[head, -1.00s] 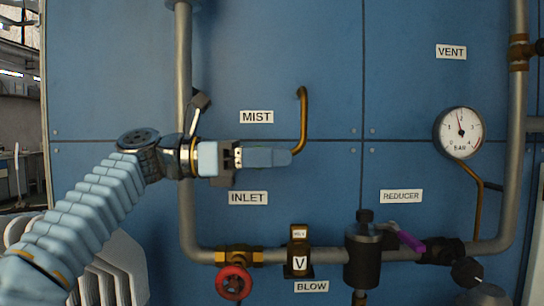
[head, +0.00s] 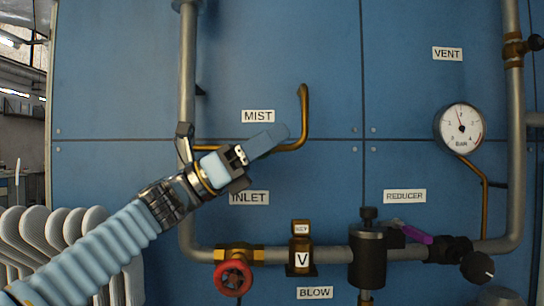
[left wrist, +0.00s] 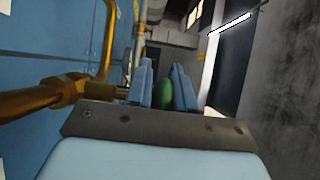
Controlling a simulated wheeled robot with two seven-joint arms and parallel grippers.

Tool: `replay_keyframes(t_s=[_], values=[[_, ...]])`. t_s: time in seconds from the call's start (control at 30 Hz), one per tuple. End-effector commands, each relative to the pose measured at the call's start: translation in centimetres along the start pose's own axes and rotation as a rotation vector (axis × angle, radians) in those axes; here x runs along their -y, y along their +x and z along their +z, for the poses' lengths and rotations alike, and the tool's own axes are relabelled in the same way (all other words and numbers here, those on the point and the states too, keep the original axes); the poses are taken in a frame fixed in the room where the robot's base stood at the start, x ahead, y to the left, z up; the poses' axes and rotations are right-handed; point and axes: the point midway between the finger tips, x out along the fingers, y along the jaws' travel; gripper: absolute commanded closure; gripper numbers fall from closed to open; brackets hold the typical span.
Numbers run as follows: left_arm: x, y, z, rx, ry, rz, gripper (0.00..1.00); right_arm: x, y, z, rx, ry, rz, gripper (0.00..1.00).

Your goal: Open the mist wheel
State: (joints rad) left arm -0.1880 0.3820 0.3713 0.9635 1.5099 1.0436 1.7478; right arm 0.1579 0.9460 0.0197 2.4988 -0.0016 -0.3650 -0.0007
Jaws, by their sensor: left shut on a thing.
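The mist wheel shows as a small green piece (left wrist: 165,93) between the two blue fingers in the left wrist view. In the head view it is hidden behind my gripper, just under the MIST label (head: 258,116). My left gripper (head: 279,133) is shut on the wheel, with its fingers slanting up to the right across the thin brass pipe (head: 304,112). In the left wrist view the fingertips (left wrist: 163,73) stand on either side of the green piece. How far the wheel has turned cannot be seen. My right gripper is not in view.
A gauge (head: 460,128) hangs right. The blue panel above MIST is clear.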

Motion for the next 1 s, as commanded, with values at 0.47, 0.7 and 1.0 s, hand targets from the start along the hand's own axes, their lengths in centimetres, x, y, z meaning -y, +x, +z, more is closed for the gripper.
replay_keyframes(t_s=[0.47, 0.7, 1.0], values=[[-0.05, -0.04, 0.12, 0.080, 0.001, 0.001, 1.00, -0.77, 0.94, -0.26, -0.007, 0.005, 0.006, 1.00], [-0.05, -0.03, 0.13, 0.080, 0.001, 0.000, 0.76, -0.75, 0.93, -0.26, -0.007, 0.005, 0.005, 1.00], [-0.03, -0.02, 0.15, 0.080, 0.000, 0.000, 0.56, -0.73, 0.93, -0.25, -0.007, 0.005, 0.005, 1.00]])
